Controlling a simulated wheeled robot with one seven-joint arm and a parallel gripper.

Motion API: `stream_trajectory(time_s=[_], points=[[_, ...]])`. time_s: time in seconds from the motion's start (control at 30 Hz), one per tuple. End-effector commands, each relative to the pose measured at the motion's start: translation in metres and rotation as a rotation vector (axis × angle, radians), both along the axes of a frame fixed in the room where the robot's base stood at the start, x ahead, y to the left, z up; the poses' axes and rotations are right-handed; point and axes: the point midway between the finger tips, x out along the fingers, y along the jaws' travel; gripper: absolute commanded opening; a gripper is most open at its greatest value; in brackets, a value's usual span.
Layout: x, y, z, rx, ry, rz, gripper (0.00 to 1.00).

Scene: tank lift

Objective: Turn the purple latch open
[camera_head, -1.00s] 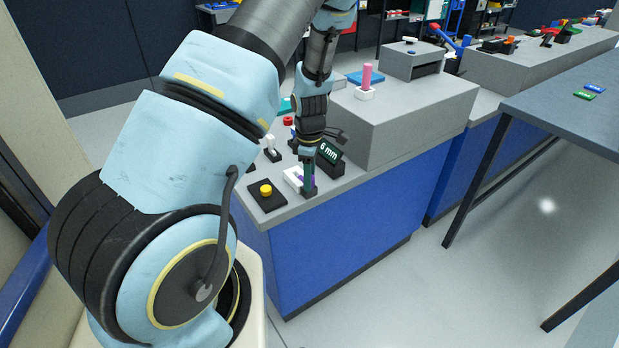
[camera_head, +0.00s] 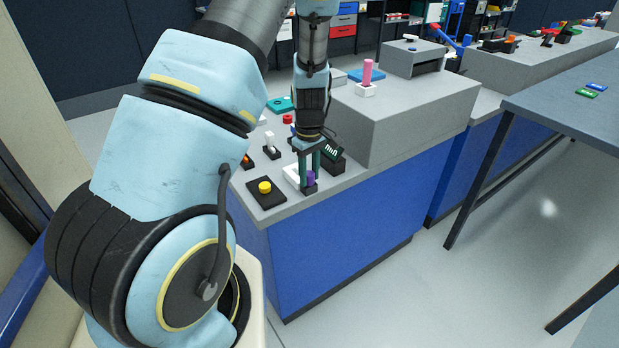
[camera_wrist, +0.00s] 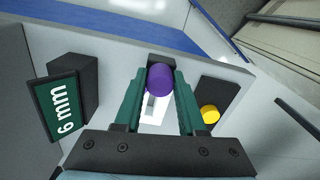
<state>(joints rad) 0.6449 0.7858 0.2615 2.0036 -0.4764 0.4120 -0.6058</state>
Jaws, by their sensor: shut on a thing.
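The purple latch (camera_wrist: 161,78) is a round-topped purple piece between my gripper's two green fingers in the wrist view. It stands on a small dark base near the front corner of the grey bench and also shows in the head view (camera_head: 310,178). My gripper (camera_head: 309,178) points down over it, with the fingers on either side of the latch and shut on it. A white plate (camera_wrist: 152,110) lies between the fingers behind the latch. The lower part of the latch is mostly hidden by its round top in the wrist view.
A yellow button (camera_head: 264,187) on a black plate sits left of the latch. A black block with a green "6 mm" sign (camera_wrist: 58,108) stands close on the other side. A raised grey box (camera_head: 400,125) rises to the right. A white switch (camera_head: 270,145) is farther back.

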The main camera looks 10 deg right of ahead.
Motion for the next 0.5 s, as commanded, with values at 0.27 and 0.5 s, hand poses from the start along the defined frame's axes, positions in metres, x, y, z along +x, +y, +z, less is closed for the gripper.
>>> stream_trajectory(time_s=[0.27, 0.5], points=[[0.0022, 0.0035, -0.0024, 0.003, -0.004, -0.259, 0.00], [0.0028, 0.0031, -0.0021, 0.003, -0.005, -0.487, 0.00]])
